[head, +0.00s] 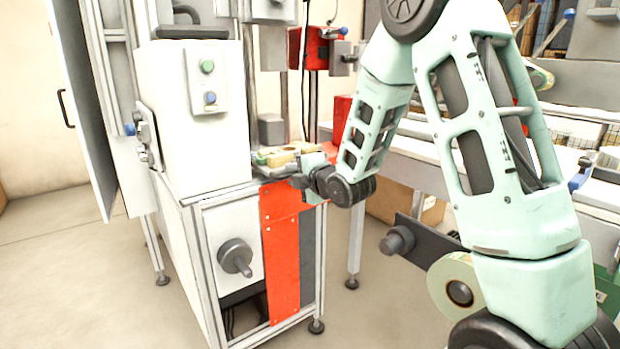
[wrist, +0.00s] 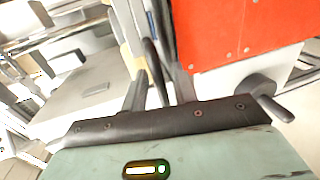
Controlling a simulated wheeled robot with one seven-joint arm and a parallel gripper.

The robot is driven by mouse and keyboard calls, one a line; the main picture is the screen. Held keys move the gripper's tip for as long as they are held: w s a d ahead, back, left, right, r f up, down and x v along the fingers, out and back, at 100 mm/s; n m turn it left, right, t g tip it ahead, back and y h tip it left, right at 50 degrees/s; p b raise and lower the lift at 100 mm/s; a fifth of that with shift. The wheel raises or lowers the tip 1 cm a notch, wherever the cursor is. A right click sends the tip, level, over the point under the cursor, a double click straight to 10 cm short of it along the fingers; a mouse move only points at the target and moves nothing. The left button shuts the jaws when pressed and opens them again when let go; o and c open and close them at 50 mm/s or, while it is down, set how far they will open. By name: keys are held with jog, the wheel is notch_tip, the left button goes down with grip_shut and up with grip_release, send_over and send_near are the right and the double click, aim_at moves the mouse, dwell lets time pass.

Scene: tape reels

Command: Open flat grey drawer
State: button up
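The cabinet front of the white machine carries a flat light grey panel (head: 226,222) with a round grey knob (head: 235,257) on it. I cannot tell for sure whether this panel is the drawer. It looks flush with the frame above a dark opening. My gripper (head: 297,182) is at the cabinet's upper right corner, near the top of the red panel (head: 281,262), apart from the knob. In the wrist view the red panel (wrist: 240,35) fills the upper right, and the knob (wrist: 262,88) shows below it.
A white control box (head: 200,110) with green and blue buttons stands on the cabinet. A small tray (head: 280,155) with tan parts lies on the cabinet top by my gripper. A white table (head: 400,165) stands to the right. The floor (head: 90,280) at left is clear.

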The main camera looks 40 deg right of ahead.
jog(key=b+v, duration=1.2)
jog(key=v, duration=0.5)
jog(key=shift+w, duration=0.1)
dwell(0.5)
